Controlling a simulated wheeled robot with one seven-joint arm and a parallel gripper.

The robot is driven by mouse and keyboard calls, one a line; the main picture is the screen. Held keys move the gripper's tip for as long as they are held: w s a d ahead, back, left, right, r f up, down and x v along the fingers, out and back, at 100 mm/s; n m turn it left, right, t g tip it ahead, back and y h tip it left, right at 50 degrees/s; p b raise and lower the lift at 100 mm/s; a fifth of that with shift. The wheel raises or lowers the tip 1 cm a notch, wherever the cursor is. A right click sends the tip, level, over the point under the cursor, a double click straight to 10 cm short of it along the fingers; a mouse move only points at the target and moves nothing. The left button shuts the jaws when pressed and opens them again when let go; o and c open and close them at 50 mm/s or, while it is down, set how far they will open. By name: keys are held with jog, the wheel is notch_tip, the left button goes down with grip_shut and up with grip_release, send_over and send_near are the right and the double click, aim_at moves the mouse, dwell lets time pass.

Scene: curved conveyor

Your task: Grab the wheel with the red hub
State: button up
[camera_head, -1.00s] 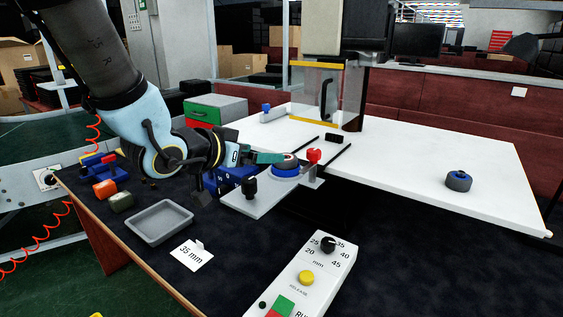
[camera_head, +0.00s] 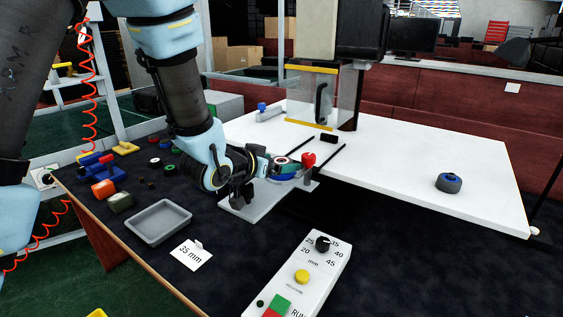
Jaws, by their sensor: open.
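My gripper (camera_head: 283,168) is open at the small fixture (camera_head: 238,209) on the near side of the white table. Its teal fingers are beside or around a small dark wheel (camera_head: 281,160) on the fixture's blue round seat. This wheel's hub looks reddish, but the fingers partly cover it, and I cannot tell whether they touch it.
A red knob (camera_head: 308,160) stands just right of my gripper. A grey tray (camera_head: 158,222), a "35 mm" card (camera_head: 190,253) and a control box (camera_head: 303,275) are nearer. A clear guarded press (camera_head: 325,97) stands behind.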

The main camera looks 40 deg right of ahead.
jog(key=shift+d+f, duration=0.1)
jog(key=shift+d, duration=0.1)
jog(key=shift+c, duration=0.2)
jog(key=c, duration=1.3)
jog(key=shift+r, duration=0.2)
jog(key=shift+c, duration=0.2)
